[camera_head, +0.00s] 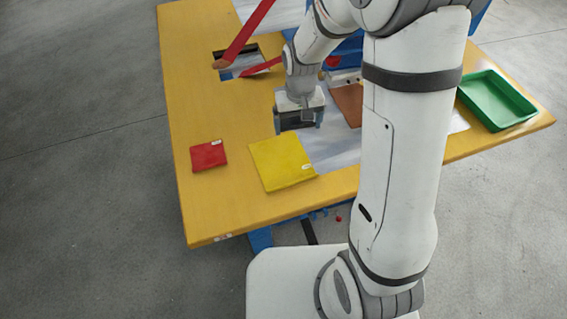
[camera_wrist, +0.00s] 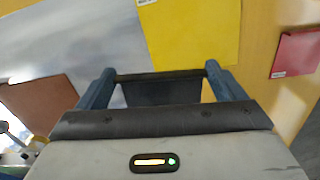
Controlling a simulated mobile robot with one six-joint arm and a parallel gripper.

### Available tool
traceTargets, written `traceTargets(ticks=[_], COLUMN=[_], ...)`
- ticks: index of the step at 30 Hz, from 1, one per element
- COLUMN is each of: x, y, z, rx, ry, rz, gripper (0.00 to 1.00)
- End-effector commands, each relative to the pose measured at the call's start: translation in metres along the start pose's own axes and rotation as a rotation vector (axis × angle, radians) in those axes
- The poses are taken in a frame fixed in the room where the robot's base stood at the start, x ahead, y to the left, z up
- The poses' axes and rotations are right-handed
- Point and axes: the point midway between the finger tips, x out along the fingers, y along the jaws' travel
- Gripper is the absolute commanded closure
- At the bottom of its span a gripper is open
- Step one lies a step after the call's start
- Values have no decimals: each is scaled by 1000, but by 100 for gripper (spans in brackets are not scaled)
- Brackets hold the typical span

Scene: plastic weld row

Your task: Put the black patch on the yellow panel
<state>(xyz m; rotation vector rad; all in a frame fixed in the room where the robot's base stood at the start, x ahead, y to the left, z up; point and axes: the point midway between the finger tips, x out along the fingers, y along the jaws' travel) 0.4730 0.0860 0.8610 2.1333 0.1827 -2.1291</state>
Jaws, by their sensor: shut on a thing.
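The yellow panel (camera_head: 283,163) lies flat on the table, its far edge just in front of my gripper in the head view. It also shows at the top of the wrist view (camera_wrist: 195,32). My gripper (camera_head: 299,122) points down and is shut on the black patch (camera_wrist: 160,92), a dark flat piece spanning between the two blue-grey fingers. In the head view the patch (camera_head: 290,121) shows as a dark shape under the gripper body, just beyond the yellow panel. I cannot tell its exact height above the table.
A red panel (camera_head: 208,155) lies left of the yellow one, on the yellow table (camera_head: 200,205). A brown panel (camera_head: 347,103) lies on a grey sheet (camera_head: 335,150), partly behind my arm. A green tray (camera_head: 497,101) is at the right. A red bar (camera_head: 247,35) stands at the back.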

Motion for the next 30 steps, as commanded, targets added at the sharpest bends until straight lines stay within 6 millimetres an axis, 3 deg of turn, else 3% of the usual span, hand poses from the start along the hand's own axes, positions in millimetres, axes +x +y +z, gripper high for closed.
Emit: traceTargets(ticks=[3,10,18,25,30], x=[-3,-10,35,54,78], y=[-28,-49,-49,-49,-49], z=[19,40,42,41,42], rx=[-63,-115,-115,-114,-114], ry=[5,-2,-5,-3,-5], rz=[0,0,1,1,1], gripper=[31,31,31,31,31])
